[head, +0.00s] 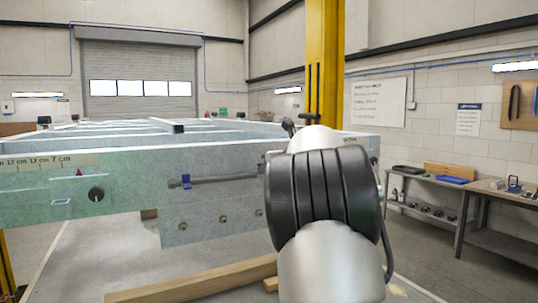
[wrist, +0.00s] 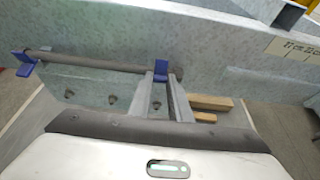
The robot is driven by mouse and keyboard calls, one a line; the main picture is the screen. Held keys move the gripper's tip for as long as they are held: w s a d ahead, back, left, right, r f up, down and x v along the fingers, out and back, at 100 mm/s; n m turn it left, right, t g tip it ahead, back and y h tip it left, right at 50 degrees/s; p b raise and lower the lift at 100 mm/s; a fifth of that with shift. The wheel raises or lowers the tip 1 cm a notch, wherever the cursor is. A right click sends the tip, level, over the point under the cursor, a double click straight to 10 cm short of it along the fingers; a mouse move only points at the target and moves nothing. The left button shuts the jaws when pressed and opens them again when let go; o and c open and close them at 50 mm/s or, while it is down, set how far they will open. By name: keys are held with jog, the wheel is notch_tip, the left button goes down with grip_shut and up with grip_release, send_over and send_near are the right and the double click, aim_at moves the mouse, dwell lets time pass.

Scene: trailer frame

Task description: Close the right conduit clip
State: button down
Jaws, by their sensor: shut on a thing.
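The grey conduit (wrist: 100,62) runs along the face of the pale green frame beam and shows in the head view (head: 225,179). The right blue conduit clip (wrist: 161,67) is at the conduit's right part in the wrist view. My gripper (wrist: 164,74) is shut on this clip, its two grey fingers reaching up to it from below in the picture. The fingers partly cover the clip, so I cannot tell whether it is latched. The left blue clip (wrist: 25,68) is at the conduit's left end and also shows in the head view (head: 186,181). My arm hides the right clip there.
A yellow column (head: 325,60) stands behind my arm. A workbench (head: 500,190) stands far right.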

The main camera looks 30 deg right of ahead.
jog(key=shift+w+r+g, duration=0.25)
jog(key=shift+r+g, duration=0.1)
jog(key=shift+g, duration=0.4)
jog(key=shift+w+r+g, duration=0.2)
jog(key=shift+r+g, duration=0.1)
jog(key=shift+g, duration=0.45)
jog(key=c, duration=1.6)
grip_release()
jog(key=v, duration=1.7)
jog(key=shift+r+b, duration=0.3)
jog(key=shift+b, duration=0.1)
